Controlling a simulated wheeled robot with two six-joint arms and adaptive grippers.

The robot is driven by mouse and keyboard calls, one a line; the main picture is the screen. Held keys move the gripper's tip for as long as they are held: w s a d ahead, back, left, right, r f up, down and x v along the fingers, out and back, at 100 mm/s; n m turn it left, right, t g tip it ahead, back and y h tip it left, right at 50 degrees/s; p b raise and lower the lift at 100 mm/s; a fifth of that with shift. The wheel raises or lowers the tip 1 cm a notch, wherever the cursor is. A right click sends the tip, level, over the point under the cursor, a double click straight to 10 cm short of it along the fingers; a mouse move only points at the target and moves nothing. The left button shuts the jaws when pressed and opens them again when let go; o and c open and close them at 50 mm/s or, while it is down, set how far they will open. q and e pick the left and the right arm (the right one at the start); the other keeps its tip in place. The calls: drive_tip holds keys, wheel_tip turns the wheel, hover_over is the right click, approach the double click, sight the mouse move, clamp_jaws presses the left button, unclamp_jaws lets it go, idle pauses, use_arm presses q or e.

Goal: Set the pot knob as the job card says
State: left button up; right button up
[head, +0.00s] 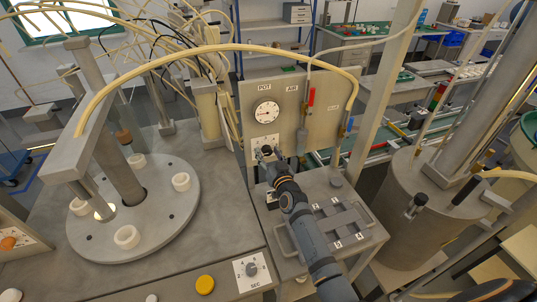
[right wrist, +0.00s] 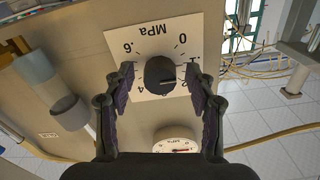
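The pot knob (right wrist: 160,75) is a dark round knob on a white square plate (right wrist: 135,45) marked in MPa, seen upside down in the right wrist view. Its pointer setting is too small to read surely. My right gripper (right wrist: 159,80) is open, with one finger on each side of the knob and a visible gap to each. In the head view my right gripper (head: 264,152) is at the lower part of the panel, below the POT gauge (head: 266,112), and partly covers the knob plate (head: 258,141). My left gripper is out of view. I see no readable job card.
The steel panel (head: 325,118) also carries an AIR valve with a red handle (head: 311,97). A handled fixture box (head: 340,215) stands just in front. A round turntable (head: 150,235) is at left, a metal cylinder (head: 405,235) at right. A yellow hose arches above.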

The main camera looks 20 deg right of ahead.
drive_tip(key=c, duration=1)
drive_tip(key=shift+m, duration=0.3)
drive_tip(key=m, duration=0.3)
drive_tip(key=shift+m, duration=0.3)
drive_tip(key=shift+m+p, duration=0.3)
drive_tip(key=shift+m, duration=2)
drive_tip(key=o, duration=1.2)
drive_tip(key=shift+c, duration=0.2)
